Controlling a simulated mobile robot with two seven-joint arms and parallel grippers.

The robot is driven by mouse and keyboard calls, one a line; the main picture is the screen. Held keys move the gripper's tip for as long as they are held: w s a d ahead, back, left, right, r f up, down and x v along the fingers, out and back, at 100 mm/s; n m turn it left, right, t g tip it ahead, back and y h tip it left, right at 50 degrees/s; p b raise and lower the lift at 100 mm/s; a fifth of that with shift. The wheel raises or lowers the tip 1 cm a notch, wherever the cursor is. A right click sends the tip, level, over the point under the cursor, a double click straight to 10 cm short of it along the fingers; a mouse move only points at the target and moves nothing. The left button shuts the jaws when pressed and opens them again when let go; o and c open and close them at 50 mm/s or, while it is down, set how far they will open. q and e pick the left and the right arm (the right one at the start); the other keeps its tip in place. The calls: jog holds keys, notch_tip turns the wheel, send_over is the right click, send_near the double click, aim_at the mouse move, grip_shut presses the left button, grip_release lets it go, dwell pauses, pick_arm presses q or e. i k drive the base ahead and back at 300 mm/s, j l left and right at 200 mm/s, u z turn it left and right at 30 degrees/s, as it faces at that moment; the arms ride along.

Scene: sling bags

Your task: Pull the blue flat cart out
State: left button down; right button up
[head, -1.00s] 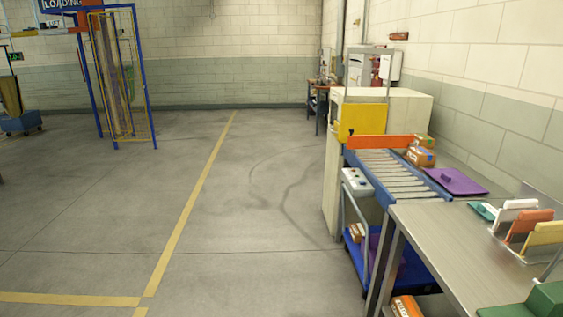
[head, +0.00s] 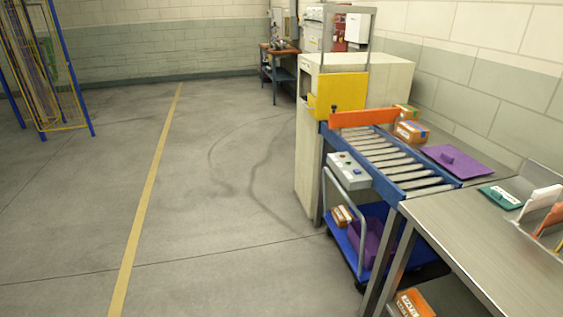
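The blue flat cart (head: 378,271) stands on the floor under the roller conveyor in the head view, at the lower right. Its grey tube handle (head: 343,212) rises at its left end, beside a control box. A small cardboard box (head: 341,217) and a purple bag (head: 367,241) sit on its deck. The conveyor and the metal table's legs hide part of the cart. Neither of my grippers shows in the head view.
The roller conveyor (head: 392,160) and metal table (head: 470,240) stand over and beside the cart. A cream machine cabinet (head: 306,150) with a yellow hood is behind it. The floor (head: 220,220) to the left is clear, crossed by a yellow line (head: 150,185).

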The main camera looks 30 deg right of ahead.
aim_at(421, 255)
jog(key=i+z, duration=0.15)
jog(key=i, duration=0.45)
jog(key=i+j+z, duration=0.2)
jog(key=i, duration=0.4)
jog(key=i+j+z, duration=0.15)
jog(key=i+z, duration=0.25)
jog(key=i+j+z, duration=0.2)
jog(key=z, duration=0.25)
jog(key=i+j+z, duration=0.5)
jog(key=j+z, duration=0.3)
jog(key=i+j+z, duration=0.2)
jog(key=j+z, duration=0.15)
jog(key=j, duration=0.25)
